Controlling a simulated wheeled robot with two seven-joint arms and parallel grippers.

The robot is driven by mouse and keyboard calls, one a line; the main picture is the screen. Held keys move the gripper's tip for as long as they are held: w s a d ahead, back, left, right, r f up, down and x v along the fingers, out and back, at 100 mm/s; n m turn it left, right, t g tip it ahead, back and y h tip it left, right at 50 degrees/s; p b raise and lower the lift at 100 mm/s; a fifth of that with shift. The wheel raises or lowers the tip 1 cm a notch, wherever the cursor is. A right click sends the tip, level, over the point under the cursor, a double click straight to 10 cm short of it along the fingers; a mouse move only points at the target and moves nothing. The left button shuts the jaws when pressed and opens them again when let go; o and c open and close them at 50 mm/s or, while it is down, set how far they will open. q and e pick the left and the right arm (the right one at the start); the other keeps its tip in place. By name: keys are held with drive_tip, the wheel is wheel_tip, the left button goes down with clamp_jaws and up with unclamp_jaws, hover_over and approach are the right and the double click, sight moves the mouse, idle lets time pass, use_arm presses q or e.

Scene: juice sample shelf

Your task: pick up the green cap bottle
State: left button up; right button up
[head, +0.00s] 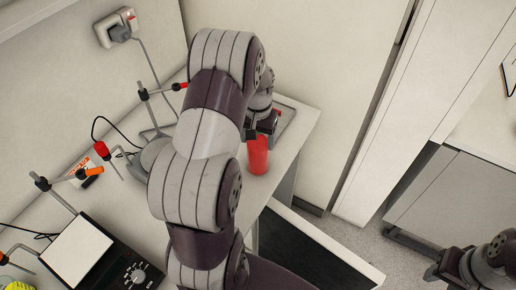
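A red bottle-like cylinder (258,157) stands near the right end of the white counter. My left gripper (262,133) is at its top, with the fingers pointing down at it. No green cap shows clearly; a small yellow-green thing (3,287) is cut off at the lower left edge. My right gripper (438,270) is at the lower right, away from the counter, too small to read.
My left arm covers the middle of the counter (285,165). Lab stands with red and orange clamps, and a black device with a white plate (78,252), stand on the left. A tray (286,112) lies behind the red cylinder. A grey cabinet (465,205) is at right.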

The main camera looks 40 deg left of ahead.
use_arm(q)
clamp_jaws()
